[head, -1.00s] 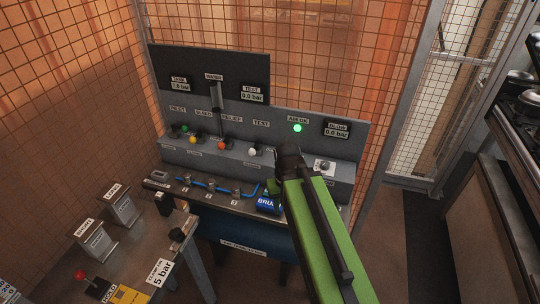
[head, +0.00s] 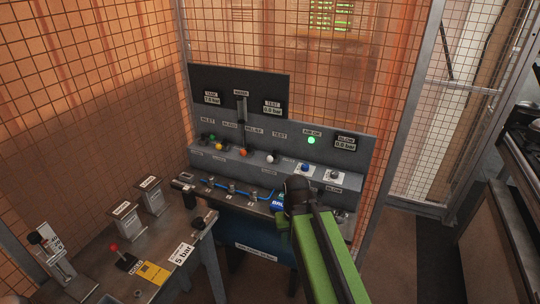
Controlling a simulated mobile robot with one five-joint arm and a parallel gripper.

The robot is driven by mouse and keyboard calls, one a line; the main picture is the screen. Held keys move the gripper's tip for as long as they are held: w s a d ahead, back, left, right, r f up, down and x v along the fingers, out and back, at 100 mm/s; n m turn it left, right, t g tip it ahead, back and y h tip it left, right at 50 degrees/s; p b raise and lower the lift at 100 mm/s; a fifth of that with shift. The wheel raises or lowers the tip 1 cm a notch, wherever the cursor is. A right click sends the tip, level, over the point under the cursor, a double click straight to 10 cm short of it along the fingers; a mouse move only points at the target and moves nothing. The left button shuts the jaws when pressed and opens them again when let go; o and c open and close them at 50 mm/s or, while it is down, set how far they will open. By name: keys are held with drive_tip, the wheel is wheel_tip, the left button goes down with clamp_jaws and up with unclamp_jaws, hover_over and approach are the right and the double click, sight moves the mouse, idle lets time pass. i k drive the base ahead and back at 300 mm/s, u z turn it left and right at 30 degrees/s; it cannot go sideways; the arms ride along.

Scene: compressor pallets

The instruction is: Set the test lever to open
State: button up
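The test lever, with a white round knob (head: 270,158), stands on the grey ledge of the panel under the "TEST" label (head: 280,135). Its exact angle is too small to tell. The "TEST" gauge (head: 272,107) above reads about 0.0 bar. My gripper (head: 297,188) is the dark end of my green arm, to the right of the white knob and nearer to me. It appears apart from the knob. Its fingers are hidden or too dark to make out, so I cannot tell whether it is open.
Green, yellow (head: 218,147) and orange (head: 243,152) knobs stand left of the white one; blue (head: 305,167) and grey (head: 334,175) knobs stand right. A green lamp (head: 311,140) is lit. Mesh fencing stands behind.

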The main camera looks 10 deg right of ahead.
sight(270, 158)
drive_tip(key=i, duration=0.9)
drive_tip(key=u, duration=0.25)
drive_tip(key=k, duration=1.05)
drive_tip(key=u, duration=0.6)
drive_tip(key=i, duration=0.6)
